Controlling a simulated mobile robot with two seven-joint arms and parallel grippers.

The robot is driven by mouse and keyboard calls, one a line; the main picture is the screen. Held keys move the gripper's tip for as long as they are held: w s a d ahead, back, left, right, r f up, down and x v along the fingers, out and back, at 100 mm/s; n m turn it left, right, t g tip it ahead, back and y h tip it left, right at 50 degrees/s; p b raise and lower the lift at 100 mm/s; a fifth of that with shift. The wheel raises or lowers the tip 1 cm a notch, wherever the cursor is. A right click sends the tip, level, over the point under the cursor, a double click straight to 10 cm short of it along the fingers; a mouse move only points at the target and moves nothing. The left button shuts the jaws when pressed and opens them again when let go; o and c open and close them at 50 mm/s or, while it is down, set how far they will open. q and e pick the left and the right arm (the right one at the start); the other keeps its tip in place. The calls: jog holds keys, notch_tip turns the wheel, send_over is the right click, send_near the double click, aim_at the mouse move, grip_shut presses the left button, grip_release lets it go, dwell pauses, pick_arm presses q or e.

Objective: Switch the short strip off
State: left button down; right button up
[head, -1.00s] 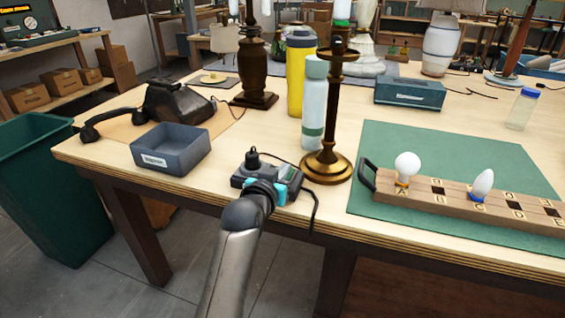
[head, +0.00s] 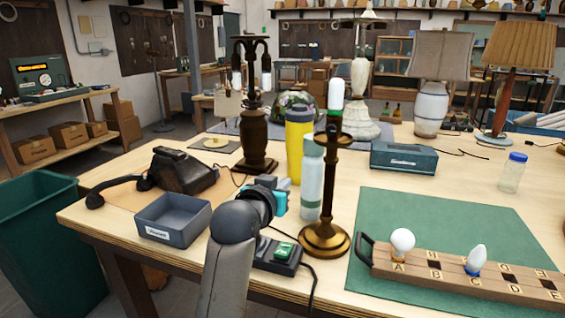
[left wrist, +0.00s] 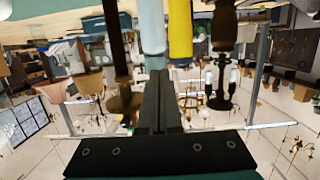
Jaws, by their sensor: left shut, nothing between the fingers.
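The short strip (head: 268,260) is a dark grey block near the table's front edge, with a green switch (head: 284,250) on its top at the right end. Whether the switch is on or off I cannot tell. My left gripper (head: 266,182), with a cyan part at its side, is raised above and behind the strip, apart from it. Its arm hides the strip's left end and any plug there. In the left wrist view the fingers (left wrist: 160,76) are together with nothing between them. My right gripper is not in view.
A blue-grey tray (head: 172,218) is left of the strip. A brass lamp stand (head: 328,195) is close on its right, with a pale bottle (head: 311,180) and a yellow bottle (head: 297,140) behind. A wooden bulb holder (head: 455,278) lies on a green mat (head: 420,215).

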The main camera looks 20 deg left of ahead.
pick_arm(q)
notch_tip(320, 180, up, 3)
jog(key=shift+f, duration=0.1)
dwell(0.3)
